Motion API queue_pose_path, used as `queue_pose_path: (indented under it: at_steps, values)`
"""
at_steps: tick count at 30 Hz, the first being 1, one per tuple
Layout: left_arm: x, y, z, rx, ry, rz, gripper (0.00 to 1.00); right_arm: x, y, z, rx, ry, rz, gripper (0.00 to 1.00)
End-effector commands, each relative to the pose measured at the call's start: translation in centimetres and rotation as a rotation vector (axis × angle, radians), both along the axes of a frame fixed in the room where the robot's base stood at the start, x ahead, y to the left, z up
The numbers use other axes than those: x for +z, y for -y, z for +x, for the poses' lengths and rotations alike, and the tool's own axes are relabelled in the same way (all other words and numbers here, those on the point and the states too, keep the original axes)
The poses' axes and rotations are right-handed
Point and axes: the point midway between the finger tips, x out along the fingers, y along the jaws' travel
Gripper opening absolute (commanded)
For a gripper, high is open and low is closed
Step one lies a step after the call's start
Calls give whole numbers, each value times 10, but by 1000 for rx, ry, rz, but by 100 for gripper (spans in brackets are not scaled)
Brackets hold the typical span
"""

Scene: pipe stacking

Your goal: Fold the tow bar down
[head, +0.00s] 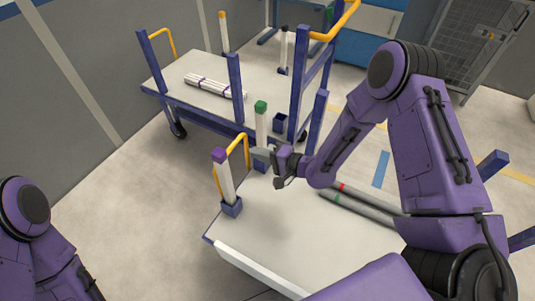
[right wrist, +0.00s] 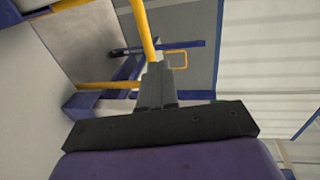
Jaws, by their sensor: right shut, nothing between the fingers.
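The yellow tow bar (head: 247,152) stands up as a loop at the far left end of the near cart (head: 262,228). My right gripper (head: 262,154) is shut and empty, just to the right of the loop's top in the head view. In the right wrist view, the shut fingers (right wrist: 157,72) point at a yellow bar (right wrist: 143,30) just beyond their tips; I cannot tell whether they touch it. My left arm shows at the lower left of the head view, with its gripper out of the picture.
A purple-topped post (head: 225,180) and a green-topped post (head: 261,122) stand close to the gripper. Grey pipes (head: 362,205) lie on the near cart. A second cart (head: 205,85) with white pipes (head: 213,87) stands behind. The floor to the left is clear.

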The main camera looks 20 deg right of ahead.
Motion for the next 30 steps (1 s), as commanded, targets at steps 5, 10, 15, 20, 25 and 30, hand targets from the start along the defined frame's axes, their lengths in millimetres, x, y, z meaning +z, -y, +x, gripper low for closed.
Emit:
queue_pose_path:
  at_steps: [5,10,15,20,25,30]
  values:
    - [0,0,0,0,0,0,66,8,15,-19,0,1,1,0]
    - [0,0,0,0,0,0,66,10,18,-24,1,1,1,0]
    - [0,0,0,0,0,0,66,9,18,-24,7,19,-25,0]
    - [0,0,0,0,0,0,66,-13,42,-25,-111,61,-307,0]
    - [7,0,0,0,0,0,66,-91,78,-111,-191,-221,-799,0]
    - [14,0,0,0,0,0,66,-132,111,-238,-105,-571,-1161,0]
